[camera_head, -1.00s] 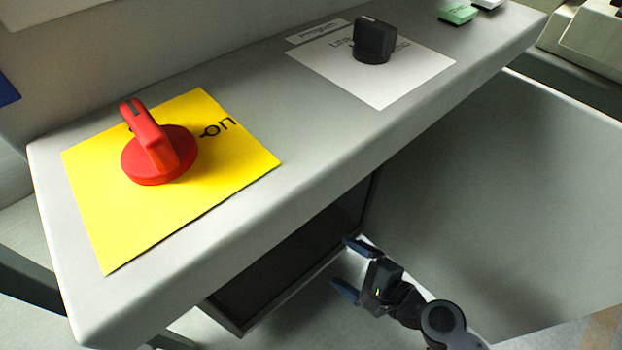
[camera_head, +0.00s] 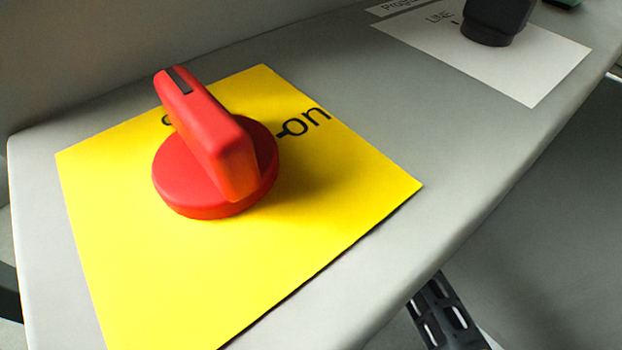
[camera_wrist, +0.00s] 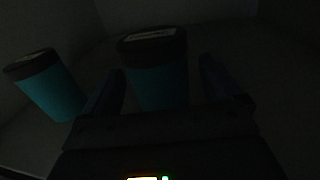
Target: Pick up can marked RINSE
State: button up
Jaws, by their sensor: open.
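In the dark wrist view, a teal can (camera_wrist: 158,82) with a dark lid stands upright between the two fingers of my gripper (camera_wrist: 160,88). The fingers are open, one on each side of it. I cannot tell whether they touch it. A pale label lies on its lid, but its words are too dark to read. A second teal can (camera_wrist: 48,88) with a dark lid and pale label is to the left, outside the fingers. I cannot tell which can is marked RINSE. The head view shows neither can, and my gripper is hidden there.
In the head view, a grey ledge (camera_head: 345,235) carries a red rotary knob (camera_head: 215,160) on a yellow plate (camera_head: 150,270). A black knob (camera_head: 490,20) sits on a white plate (camera_head: 535,65) at the upper right. Pale walls enclose the cans in the wrist view.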

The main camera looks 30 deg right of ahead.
jog(key=shift+x, duration=1.5)
jog(key=c, duration=1.2)
